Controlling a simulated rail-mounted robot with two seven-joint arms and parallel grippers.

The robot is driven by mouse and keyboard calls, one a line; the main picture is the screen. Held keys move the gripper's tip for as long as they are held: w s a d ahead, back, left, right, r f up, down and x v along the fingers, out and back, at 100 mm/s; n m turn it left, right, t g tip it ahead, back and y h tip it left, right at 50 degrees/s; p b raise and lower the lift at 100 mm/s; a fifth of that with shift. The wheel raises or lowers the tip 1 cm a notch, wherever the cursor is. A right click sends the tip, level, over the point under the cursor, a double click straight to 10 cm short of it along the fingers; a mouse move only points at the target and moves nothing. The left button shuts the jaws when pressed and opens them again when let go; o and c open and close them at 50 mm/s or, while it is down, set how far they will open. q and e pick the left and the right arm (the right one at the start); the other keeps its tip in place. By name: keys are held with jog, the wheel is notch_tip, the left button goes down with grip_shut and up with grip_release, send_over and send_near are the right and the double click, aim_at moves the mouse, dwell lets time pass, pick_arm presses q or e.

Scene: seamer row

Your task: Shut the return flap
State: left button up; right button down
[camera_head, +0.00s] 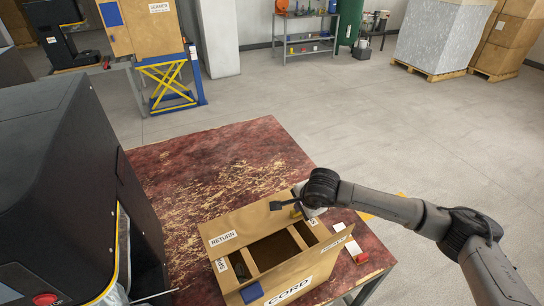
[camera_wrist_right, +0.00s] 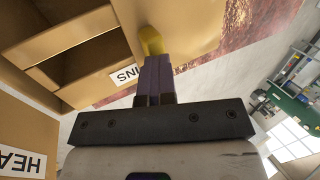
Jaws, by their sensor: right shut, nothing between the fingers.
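The cardboard box (camera_head: 272,285) stands on the worn red table, its compartments uncovered. The return flap (camera_head: 255,215), with a RETURN label, is open along the box's far side; its exact tilt is hard to judge. My right gripper (camera_head: 297,209) is shut and empty at the flap's right end, close to the cardboard; contact cannot be told. In the right wrist view the shut fingers (camera_wrist_right: 153,75) point at the cardboard, with a yellow tip at their end. An INS-like label and a compartment show beside them. My left gripper is out of view.
Another labelled flap (camera_head: 331,246) sticks out at the box's right. A blue block (camera_head: 251,292) is at its front edge. A red and white item (camera_head: 357,252) lies on the table to the right. A black machine (camera_head: 70,190) stands at left. The table (camera_head: 215,160) is clear behind the box.

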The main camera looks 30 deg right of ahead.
jog(key=shift+s+d+f, duration=0.1)
jog(key=shift+d+f, duration=0.05)
jog(key=shift+f, duration=0.6)
jog(key=shift+f+b, duration=0.1)
jog(key=shift+b, duration=0.25)
jog(key=shift+w+d+f+b, duration=0.15)
jog(key=shift+w+b, duration=0.15)
jog(key=shift+w, duration=0.35)
jog(key=shift+r+p, duration=0.3)
jog(key=shift+r, duration=0.25)
jog(key=r+p, duration=0.1)
jog(key=r, duration=0.1)
jog(key=r+p, duration=0.1)
jog(key=r, duration=0.2)
jog(key=shift+w+a, duration=0.15)
jog(key=shift+a, duration=0.05)
jog(key=s+r, duration=0.3)
jog(key=s, duration=0.6)
jog(key=shift+s+a+r, duration=0.2)
jog(key=shift+a+r, duration=0.1)
jog(key=shift+r, duration=0.05)
jog(key=shift+r, duration=0.1)
